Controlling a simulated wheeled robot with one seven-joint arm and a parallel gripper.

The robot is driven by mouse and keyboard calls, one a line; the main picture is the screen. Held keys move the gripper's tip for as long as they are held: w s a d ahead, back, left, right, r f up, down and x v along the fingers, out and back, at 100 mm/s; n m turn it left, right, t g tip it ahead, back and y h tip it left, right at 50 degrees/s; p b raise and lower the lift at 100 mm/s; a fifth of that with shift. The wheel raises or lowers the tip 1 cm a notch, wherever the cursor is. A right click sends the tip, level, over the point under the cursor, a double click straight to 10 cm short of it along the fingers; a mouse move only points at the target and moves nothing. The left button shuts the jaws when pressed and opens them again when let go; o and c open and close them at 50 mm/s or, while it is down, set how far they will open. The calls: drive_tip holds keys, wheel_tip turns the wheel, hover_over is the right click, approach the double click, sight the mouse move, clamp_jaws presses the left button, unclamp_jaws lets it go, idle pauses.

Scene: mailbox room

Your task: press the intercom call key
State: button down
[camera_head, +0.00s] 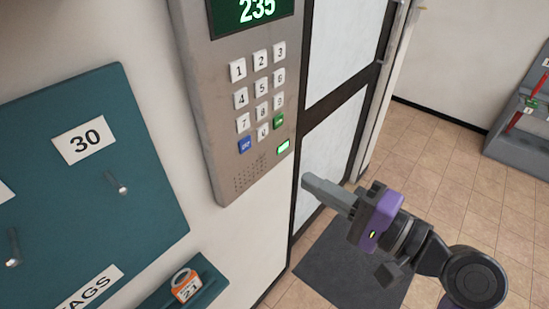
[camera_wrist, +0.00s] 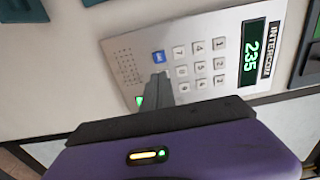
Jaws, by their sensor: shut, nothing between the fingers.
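The grey intercom panel (camera_head: 215,100) is on the wall, with a green display (camera_head: 257,10) reading 235. White number keys (camera_head: 262,87) fill its keypad. A blue key (camera_head: 244,145) is at the lower left and a green key (camera_head: 278,121) at the right, their labels too small to read. In the wrist view the panel (camera_wrist: 125,45) lies sideways; its blue key (camera_wrist: 158,57) shows, but the green key cannot be made out and seems hidden behind my fingers. My gripper (camera_head: 307,181) is shut and empty, apart from the panel, below and right of the keys in the head view.
A bright green lit rectangle (camera_head: 283,147) sits below the keys. A glazed door (camera_head: 335,130) stands right of the panel.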

sight(246, 144)
drive_tip(key=p+x, duration=0.3)
drive_tip(key=x, duration=0.9)
drive_tip(key=shift+w+a+r, duration=0.1)
drive_tip(key=shift+w+a, duration=0.45)
drive_tip(key=shift+a, duration=0.1)
drive_tip(key=shift+a, duration=0.1)
